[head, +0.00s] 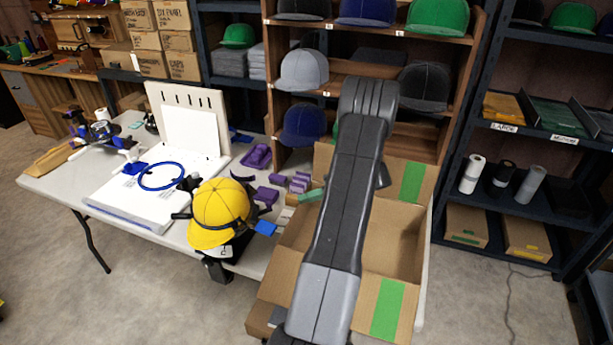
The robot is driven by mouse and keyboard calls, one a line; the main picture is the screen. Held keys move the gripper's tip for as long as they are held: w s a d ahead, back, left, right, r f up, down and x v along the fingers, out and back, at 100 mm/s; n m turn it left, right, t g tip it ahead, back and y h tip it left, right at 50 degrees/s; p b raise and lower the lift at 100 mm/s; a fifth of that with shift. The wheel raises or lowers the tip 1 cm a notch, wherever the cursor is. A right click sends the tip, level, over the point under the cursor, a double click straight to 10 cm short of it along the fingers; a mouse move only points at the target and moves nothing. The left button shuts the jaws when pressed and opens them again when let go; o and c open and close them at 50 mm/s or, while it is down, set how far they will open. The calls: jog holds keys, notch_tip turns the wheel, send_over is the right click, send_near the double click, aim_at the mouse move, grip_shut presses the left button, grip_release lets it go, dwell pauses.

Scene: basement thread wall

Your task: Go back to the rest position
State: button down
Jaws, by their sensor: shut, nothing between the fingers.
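My arm (345,190) rises from the bottom middle of the head view to a bend in front of the cap shelf. Its far part past the bend is hidden behind the near link. My gripper does not show in this view, so I cannot see its fingers. A yellow cap (219,205) sits on a dark stand at the front edge of the white table (65,183), left of my arm.
An open cardboard box (405,240) with green tape stands behind and beside my arm. Caps fill the wooden shelf (430,43) behind it. A white machine (150,200) with a blue hoop lies on the table. A dark rack (510,208) stands right; floor before it is mostly clear.

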jog(key=shift+a, duration=0.15)
jog(key=shift+n+t+h, duration=0.6)
jog(key=shift+n+h, duration=0.2)
jog(key=s+a+b, duration=0.1)
jog(key=a, duration=0.2)
jog(key=s+a+f+b, duration=0.1)
jog(key=a, duration=0.2)
jog(key=s+a+f+b, duration=0.1)
jog(key=a, duration=0.2)
jog(key=shift+s+a+f, duration=0.1)
jog(key=shift+s+a, duration=0.15)
jog(key=shift+s, duration=0.05)
jog(key=shift+n+t+h, duration=0.8)
jog(key=shift+n, duration=0.1)
jog(key=s+d+r+b, duration=0.1)
jog(key=b, duration=0.1)
jog(key=s+d+r+b, duration=0.1)
jog(key=s+d, duration=0.1)
jog(key=shift+s+b, duration=0.15)
jog(key=shift+b, duration=0.2)
